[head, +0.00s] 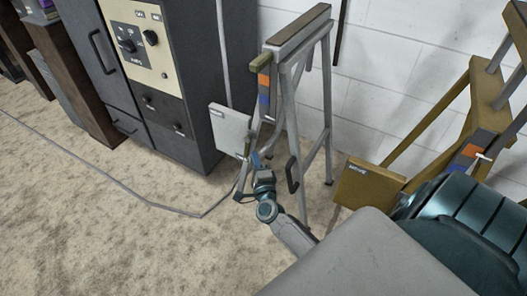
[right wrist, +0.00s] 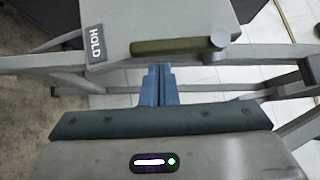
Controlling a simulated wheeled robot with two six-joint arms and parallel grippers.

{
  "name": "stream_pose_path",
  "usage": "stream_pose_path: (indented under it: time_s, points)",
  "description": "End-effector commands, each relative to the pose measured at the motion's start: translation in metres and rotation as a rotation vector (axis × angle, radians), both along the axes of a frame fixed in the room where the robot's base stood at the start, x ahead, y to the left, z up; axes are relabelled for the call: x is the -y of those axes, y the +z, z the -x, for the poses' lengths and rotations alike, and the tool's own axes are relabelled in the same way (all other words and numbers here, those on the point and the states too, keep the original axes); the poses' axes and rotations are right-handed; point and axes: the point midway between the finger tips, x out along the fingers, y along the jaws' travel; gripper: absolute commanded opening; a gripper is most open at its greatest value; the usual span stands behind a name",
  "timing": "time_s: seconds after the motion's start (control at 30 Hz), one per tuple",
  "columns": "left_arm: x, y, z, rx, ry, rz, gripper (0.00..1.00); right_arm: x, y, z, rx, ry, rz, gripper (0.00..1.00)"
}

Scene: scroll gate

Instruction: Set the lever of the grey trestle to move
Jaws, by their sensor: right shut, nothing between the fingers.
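The grey trestle (head: 326,100) stands in the middle of the head view, with a pale grey plate (head: 230,128) on its left side and an orange and blue strip (head: 264,90) below its top. In the right wrist view its plate (right wrist: 160,20) bears a label reading HOLD (right wrist: 95,43). An olive bar with a round end (right wrist: 180,45), which looks like the lever's grip, lies across beside that label. My right gripper (head: 255,160) is low beside the trestle. Its blue fingers (right wrist: 158,85) are together and empty, apart from the olive bar. My left gripper is out of view.
A dark cabinet with a cream control panel (head: 133,45) stands at the left. An ochre trestle (head: 500,85) with an ochre plate (head: 370,185) stands at the right. A cable (head: 120,185) runs over the beige floor. The front left floor is clear.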

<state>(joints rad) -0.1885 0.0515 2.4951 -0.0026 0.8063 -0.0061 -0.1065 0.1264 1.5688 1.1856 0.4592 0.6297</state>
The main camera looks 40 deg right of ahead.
Motion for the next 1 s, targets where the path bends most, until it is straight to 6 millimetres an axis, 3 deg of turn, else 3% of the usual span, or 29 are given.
stream_pose_path:
  time_s: [0.47, 1.0]
  points:
    - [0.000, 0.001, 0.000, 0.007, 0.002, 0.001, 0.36, -0.003, 0.001, -0.006, 0.000, 0.000, 0.001, 0.00]
    - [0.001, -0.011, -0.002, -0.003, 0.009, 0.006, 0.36, -0.004, -0.001, -0.008, 0.037, 0.000, -0.015, 0.00]
